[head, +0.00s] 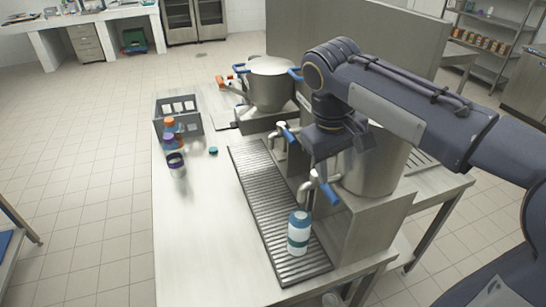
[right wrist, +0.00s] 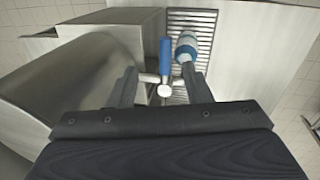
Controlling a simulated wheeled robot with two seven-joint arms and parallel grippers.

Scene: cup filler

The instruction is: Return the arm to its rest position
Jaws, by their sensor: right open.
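My right gripper (head: 322,176) hangs above the tap at the near end of the drip grate, fingers pointing down. In the right wrist view my right gripper (right wrist: 160,80) has its two fingers spread with nothing held. The tap's blue handle (right wrist: 165,56) shows beyond and between the fingertips; the same handle (head: 329,192) shows just below the gripper in the head view. A white and blue bottle with a teal band (head: 298,232) stands upright on the grate by this tap; it also shows in the right wrist view (right wrist: 187,48). My left gripper is not in view.
The ribbed drip grate (head: 250,170) runs along the steel counter (head: 200,240). A large pot (head: 272,85) and another steel vessel (head: 375,165) stand behind the taps. A grey crate (head: 185,105), several bottles and a teal cap (head: 213,150) are at the far left. The front-left counter is clear.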

